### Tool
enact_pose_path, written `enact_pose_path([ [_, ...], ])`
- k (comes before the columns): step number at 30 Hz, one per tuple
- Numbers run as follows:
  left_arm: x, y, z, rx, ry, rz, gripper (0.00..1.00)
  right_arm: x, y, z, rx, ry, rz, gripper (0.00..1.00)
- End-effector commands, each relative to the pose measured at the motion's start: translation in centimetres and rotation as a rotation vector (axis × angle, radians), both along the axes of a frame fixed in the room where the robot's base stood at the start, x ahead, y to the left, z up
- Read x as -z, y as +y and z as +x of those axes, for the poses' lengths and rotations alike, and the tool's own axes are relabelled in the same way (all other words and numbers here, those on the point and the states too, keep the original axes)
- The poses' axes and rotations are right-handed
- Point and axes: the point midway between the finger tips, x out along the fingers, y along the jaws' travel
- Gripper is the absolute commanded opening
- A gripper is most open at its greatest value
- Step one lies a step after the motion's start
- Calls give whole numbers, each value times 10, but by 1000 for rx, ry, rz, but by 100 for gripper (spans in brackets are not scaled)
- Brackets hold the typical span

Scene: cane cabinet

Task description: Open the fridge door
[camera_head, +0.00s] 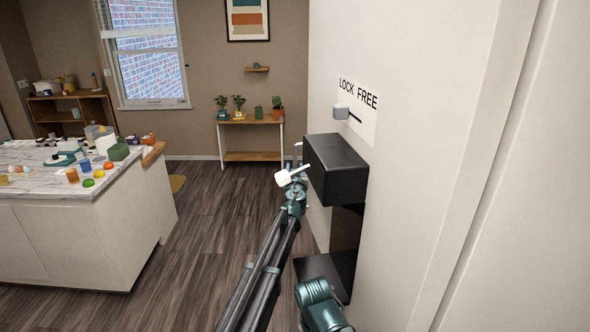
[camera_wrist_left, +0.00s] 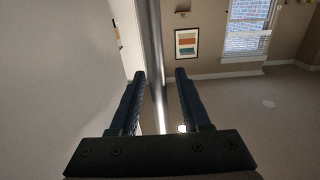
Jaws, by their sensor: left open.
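A large pale upright panel (camera_head: 430,120), seemingly the fridge door, fills the right of the head view. In the left wrist view a pale surface (camera_wrist_left: 55,75) fills the left side. A long metal bar (camera_wrist_left: 152,35), apparently a handle, runs between the two fingers of my left gripper (camera_wrist_left: 160,75). The fingers are apart, one on each side of the bar; contact is not clear. In the head view my left gripper (camera_head: 292,162) is small, beside the black box, which may hide part of it. The bar is not clear there. My right gripper is not in view.
A black box (camera_head: 335,168) juts from the pale panel under a "LOCK FREE" label (camera_head: 360,106) with a small grey knob (camera_head: 341,111). A cluttered marble-topped island (camera_head: 75,225) stands left. A plant shelf (camera_head: 252,123) is at the back. The wood floor (camera_head: 205,220) between is clear.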

Motion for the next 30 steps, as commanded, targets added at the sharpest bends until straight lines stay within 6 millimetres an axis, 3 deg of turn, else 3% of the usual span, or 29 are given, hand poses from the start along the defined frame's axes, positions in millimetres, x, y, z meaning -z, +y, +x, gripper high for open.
enact_pose_path([
  [4,0,0,-1,0,0,0,45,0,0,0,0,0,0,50],
  [12,0,0,-1,0,0,0,0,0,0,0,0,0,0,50],
  [30,0,0,-1,0,0,0,0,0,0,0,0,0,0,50],
])
